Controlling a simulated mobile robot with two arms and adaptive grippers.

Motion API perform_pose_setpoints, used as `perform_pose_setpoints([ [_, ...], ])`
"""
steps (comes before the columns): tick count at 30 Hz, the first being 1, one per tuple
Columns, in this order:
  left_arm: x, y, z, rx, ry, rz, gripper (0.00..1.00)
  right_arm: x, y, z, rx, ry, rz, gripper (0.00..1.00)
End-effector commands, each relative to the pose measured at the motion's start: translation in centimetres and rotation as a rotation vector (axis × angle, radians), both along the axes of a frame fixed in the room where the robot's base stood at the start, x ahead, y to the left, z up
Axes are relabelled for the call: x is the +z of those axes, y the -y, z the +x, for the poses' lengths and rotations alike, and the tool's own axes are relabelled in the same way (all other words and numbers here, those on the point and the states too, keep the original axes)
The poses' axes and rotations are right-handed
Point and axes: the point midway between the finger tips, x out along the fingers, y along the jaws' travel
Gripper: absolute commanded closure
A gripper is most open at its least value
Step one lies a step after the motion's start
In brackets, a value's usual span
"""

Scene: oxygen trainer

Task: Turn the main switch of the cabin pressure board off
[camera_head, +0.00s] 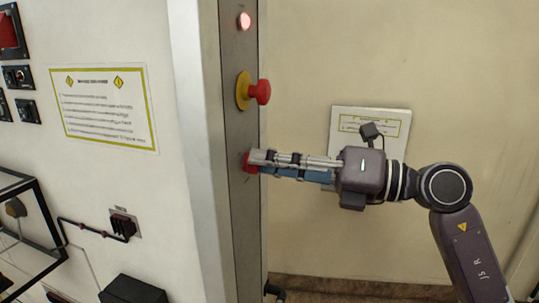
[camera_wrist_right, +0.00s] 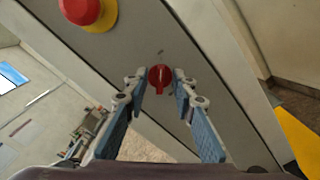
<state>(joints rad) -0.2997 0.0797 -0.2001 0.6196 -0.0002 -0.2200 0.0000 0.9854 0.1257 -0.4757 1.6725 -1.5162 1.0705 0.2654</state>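The main switch is a red rotary knob (camera_head: 247,162) low on the narrow grey panel, partly hidden by my right gripper in the head view. In the right wrist view the red knob (camera_wrist_right: 160,78) shows whole, with its grip ridge running up and down the picture. My right gripper (camera_head: 260,160) points left at the panel with its tips at the knob. In the wrist view the right gripper's fingers (camera_wrist_right: 161,86) stand apart, one on each side of the knob, with a thin gap visible on both sides. My left gripper is not in view.
A red emergency button on a yellow collar (camera_head: 262,91) juts out above the knob. A white wall with a yellow-framed notice (camera_head: 105,108) stands left. A small wall plate (camera_head: 395,122) is behind my gripper.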

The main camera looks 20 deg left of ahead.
Motion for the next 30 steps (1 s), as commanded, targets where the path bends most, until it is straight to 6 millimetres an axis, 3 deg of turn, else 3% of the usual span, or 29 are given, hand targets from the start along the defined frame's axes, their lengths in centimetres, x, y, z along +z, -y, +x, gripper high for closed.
perform_pose_setpoints([
  [8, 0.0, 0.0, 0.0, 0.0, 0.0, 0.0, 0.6, -0.1, -0.2, 0.0, 0.0, 0.0, 0.0, 0.77],
  [15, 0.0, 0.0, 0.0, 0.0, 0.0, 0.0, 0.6, 0.0, -0.2, 0.0, 0.0, 0.0, 0.0, 1.0],
  [23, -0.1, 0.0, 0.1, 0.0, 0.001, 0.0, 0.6, -0.1, -0.1, 0.0, 0.0, 0.004, 0.0, 1.0],
  [30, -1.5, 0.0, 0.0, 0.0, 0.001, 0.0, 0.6, -0.4, -0.1, 0.0, 0.0, 0.07, -0.004, 1.0],
])
